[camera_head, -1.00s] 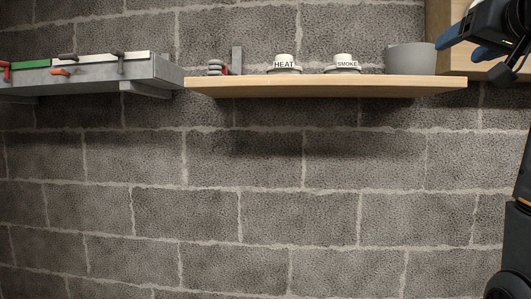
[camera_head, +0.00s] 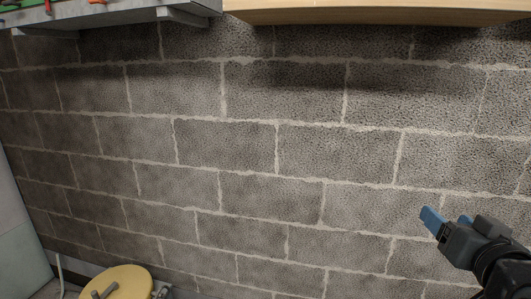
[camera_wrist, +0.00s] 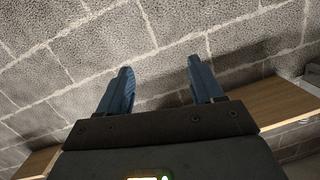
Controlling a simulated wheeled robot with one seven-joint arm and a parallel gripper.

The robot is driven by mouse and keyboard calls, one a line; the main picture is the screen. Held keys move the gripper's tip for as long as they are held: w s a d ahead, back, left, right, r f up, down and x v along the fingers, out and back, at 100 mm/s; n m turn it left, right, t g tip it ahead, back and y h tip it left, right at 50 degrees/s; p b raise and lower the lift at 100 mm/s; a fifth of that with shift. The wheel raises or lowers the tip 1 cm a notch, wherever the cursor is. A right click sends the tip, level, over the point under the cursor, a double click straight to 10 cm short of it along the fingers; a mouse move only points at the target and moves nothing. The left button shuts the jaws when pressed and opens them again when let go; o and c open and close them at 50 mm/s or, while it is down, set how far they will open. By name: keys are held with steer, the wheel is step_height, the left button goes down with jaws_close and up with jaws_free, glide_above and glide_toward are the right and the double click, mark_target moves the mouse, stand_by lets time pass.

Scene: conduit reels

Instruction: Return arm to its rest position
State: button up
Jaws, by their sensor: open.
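My gripper (camera_head: 447,218) is at the lower right of the head view, in front of the block wall and below the wooden shelf. Its blue fingers also show in the wrist view (camera_wrist: 159,82), spread apart. The gripper is open, with only bare wall showing between the fingers. My arm runs off the lower right corner of the head view.
A wooden shelf (camera_head: 380,14) and a grey shelf (camera_head: 110,16) cross the top of the head view. The wooden shelf (camera_wrist: 275,100) also shows in the wrist view. A yellow reel (camera_head: 125,279) stands at the bottom left, near a pale panel (camera_head: 22,235). The wall's middle is clear.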

steer(key=s+a+f+n+y, duration=0.1)
steer(key=s+a+f, duration=0.3)
steer(key=s+f, duration=0.4)
steer(key=s+a+f+n, duration=0.1)
steer(key=s+a+f, duration=0.4)
steer(key=s, duration=0.5)
steer(key=s+a+n+y, duration=0.1)
steer(key=s+a, duration=0.1)
steer(key=s, duration=0.9)
steer(key=s+a+n+g+y, duration=0.1)
steer(key=s, duration=1)
steer(key=shift+a, duration=0.35)
